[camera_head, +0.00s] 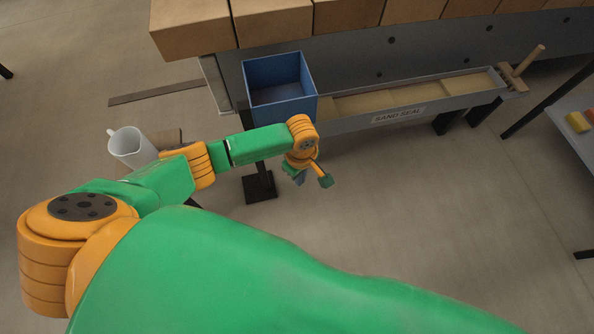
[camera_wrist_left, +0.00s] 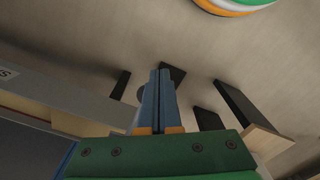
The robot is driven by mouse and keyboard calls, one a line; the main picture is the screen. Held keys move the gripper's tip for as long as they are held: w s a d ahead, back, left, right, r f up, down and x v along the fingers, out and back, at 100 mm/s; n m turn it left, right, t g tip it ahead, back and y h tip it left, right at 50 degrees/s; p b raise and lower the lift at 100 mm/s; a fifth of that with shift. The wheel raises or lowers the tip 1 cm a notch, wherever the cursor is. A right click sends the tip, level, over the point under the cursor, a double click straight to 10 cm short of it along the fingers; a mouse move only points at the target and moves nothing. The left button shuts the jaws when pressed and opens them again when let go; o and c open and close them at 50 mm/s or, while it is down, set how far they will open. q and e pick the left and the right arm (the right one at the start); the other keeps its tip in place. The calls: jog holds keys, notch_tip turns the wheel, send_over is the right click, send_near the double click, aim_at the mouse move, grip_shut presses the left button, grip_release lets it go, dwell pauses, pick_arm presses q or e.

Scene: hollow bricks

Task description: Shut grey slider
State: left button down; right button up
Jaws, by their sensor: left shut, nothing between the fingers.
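A long grey trough (camera_head: 345,126) labelled "SAND SEAL" runs along the brick-topped structure and holds pale sand (camera_head: 425,91). I cannot pick out a separate grey slider with certainty, nor tell whether it is open or shut. My left gripper (camera_head: 300,178) hangs in front of the trough, below the blue bin and apart from both. In the left wrist view its two blue fingers (camera_wrist_left: 159,76) are together and empty, with the floor beyond them. The label's edge and part of the grey trough (camera_wrist_left: 48,95) show at the left there. My right gripper is out of view.
A blue open bin (camera_head: 284,92) stands at the trough's left end. A wooden T-handle (camera_head: 519,72) rests at its right end. A white jug (camera_head: 131,147) stands at left. Large bricks (camera_head: 274,22) line the top. The floor (camera_head: 430,190) in front is clear.

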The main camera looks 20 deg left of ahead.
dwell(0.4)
pick_arm(q)
notch_tip(320, 180, down, 4)
jog(key=b, duration=0.2)
jog(key=shift+f+b, duration=0.25)
jog(key=shift+b, duration=0.05)
dwell(0.3)
